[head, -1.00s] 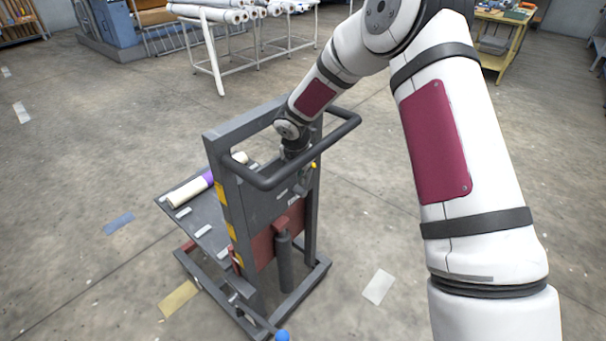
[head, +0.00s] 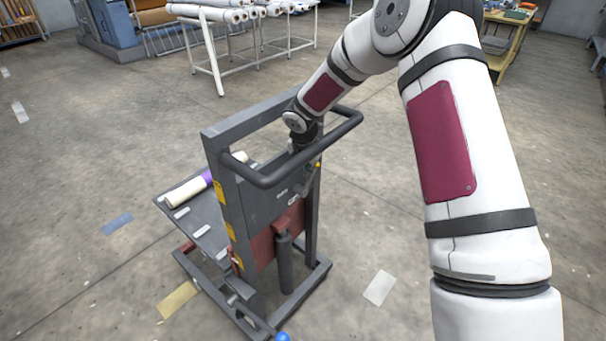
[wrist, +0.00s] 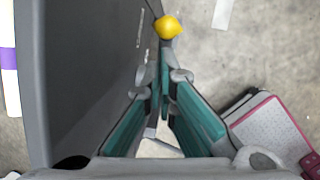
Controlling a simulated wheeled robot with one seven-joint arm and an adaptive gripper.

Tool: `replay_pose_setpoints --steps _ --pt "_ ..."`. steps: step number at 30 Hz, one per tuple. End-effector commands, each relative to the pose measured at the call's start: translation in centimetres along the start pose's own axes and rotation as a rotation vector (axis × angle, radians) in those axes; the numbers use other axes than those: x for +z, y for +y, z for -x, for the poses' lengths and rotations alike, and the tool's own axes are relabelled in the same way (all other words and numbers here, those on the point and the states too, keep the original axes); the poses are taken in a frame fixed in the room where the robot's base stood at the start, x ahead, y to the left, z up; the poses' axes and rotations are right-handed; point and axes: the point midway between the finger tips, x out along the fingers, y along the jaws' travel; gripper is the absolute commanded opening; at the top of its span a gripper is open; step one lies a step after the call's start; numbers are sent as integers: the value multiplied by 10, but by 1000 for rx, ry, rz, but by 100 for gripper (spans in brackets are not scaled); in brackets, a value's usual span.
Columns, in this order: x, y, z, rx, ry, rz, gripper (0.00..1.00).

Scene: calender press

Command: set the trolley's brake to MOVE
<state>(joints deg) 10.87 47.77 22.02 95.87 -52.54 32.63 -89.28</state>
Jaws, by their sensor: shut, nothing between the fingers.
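The grey trolley (head: 222,180) stands on the floor with its bar handle (head: 270,182) towards me. A yellow knob (head: 318,165) sits at the right side of its upright panel. In the wrist view the yellow knob (wrist: 168,27) is just beyond my fingertips. My gripper (wrist: 163,78) is shut and empty, its teal-padded fingers meeting beside the trolley's dark panel (wrist: 95,70). I cannot tell whether the fingertips touch the knob or its stem. A blue knob (head: 282,336) shows low at the frame's bottom edge. No brake label is readable.
A pale roll with a purple band (head: 187,192) lies on the trolley's platform. The handle partly hides my wrist in the head view. A white rack with rolls (head: 222,50) and a yellow workbench (head: 505,40) stand behind. The floor around the trolley is mostly clear.

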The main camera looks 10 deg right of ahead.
Motion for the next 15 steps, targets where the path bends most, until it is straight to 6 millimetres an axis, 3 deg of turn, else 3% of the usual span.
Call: replay_pose_setpoints --steps 15 --pt "-11 2 3 0 1 2 0"
